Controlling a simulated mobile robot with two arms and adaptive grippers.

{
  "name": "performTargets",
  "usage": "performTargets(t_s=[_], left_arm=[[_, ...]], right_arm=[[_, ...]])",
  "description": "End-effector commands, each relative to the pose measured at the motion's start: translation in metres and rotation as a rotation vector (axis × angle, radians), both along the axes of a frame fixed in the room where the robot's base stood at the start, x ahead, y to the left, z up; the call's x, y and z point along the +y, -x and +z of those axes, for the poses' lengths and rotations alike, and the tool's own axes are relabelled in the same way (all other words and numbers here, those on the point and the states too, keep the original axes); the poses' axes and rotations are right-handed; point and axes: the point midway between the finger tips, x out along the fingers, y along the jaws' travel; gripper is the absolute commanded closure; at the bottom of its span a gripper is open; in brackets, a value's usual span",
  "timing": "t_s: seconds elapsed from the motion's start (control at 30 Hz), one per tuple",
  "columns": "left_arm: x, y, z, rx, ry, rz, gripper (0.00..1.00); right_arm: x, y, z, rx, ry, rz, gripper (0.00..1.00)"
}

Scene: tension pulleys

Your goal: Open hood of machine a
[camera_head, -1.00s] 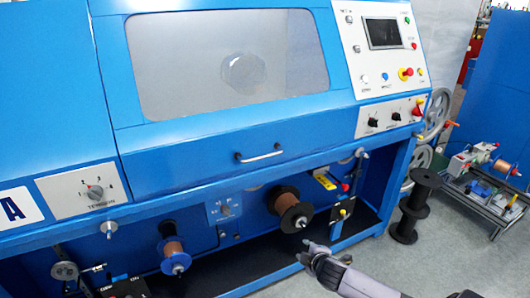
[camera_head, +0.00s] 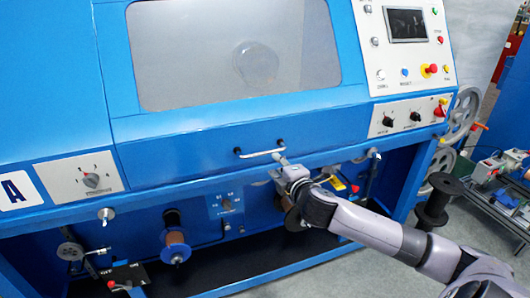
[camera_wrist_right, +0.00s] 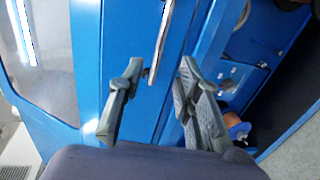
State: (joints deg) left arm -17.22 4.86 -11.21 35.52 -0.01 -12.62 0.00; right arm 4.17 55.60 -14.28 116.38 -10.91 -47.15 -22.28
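Machine A is blue, with its letter label (camera_head: 14,190) at the left. Its hood (camera_head: 215,135) is down and has a large grey window (camera_head: 232,55). A silver bar handle (camera_head: 259,153) with black end mounts sits on the hood's lower front. My right gripper (camera_head: 281,167) is just below the handle's right end in the head view. In the right wrist view, its fingers (camera_wrist_right: 155,90) are spread apart, and the handle (camera_wrist_right: 160,42) shows beyond and between them. I cannot tell any contact with the handle. My left gripper is out of view.
A control panel (camera_head: 388,80) with a screen and buttons is right of the hood. A black spool stand (camera_head: 435,205) is on the floor at right.

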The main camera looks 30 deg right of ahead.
Motion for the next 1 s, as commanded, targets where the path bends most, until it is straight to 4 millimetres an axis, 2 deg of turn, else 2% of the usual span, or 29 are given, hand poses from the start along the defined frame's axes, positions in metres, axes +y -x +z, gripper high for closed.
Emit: performTargets(t_s=[0.3, 0.5, 0.7, 1.0], left_arm=[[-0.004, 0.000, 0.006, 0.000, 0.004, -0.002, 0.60], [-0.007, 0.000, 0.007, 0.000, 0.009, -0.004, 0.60], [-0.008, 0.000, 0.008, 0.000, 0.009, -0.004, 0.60], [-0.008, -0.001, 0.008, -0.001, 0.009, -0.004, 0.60]], right_arm=[[-0.014, -0.059, -0.011, -0.002, -0.003, -0.002, 0.69], [-0.021, -0.088, -0.019, 0.000, -0.004, -0.002, 0.69], [-0.025, -0.104, -0.023, 0.000, -0.003, -0.001, 0.69], [-0.026, -0.108, -0.024, 0.001, -0.002, 0.000, 0.69]])
